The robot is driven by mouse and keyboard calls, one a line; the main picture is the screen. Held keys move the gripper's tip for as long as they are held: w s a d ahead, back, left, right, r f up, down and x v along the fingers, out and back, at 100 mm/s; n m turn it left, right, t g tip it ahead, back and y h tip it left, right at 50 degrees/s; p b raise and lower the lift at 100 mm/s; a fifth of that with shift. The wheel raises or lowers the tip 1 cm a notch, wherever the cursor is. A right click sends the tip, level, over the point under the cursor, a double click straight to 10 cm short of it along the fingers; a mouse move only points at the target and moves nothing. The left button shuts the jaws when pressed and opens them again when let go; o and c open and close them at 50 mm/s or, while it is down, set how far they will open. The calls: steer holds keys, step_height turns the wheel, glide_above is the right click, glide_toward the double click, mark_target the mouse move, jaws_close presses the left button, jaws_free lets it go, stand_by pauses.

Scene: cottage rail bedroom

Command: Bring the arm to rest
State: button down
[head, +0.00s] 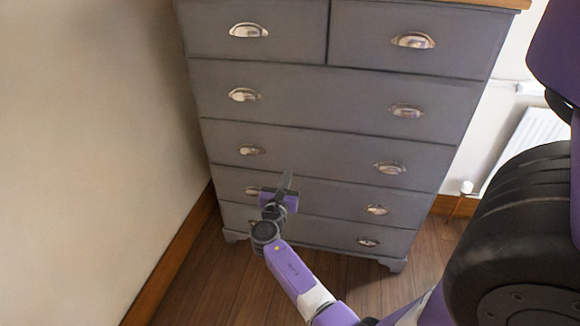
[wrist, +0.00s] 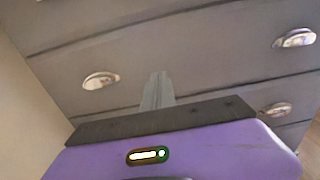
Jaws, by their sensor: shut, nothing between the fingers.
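My gripper (head: 287,181) is at the end of my purple arm, in front of the lower left part of a grey chest of drawers (head: 330,138). In the wrist view its fingers (wrist: 157,90) are together with nothing between them, pointing toward the drawer fronts. The gripper covers part of a lower left handle in the head view. Whether the fingertips touch the chest I cannot tell. The drawers in view look closed.
Metal cup handles (head: 390,168) stick out from the drawer fronts. A plain wall (head: 90,130) with a wooden skirting board (head: 172,262) stands to the left. A white radiator (head: 520,140) is at the right. Wooden floor (head: 230,290) shows below the chest.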

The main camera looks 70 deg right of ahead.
steer(key=shift+a, duration=0.75)
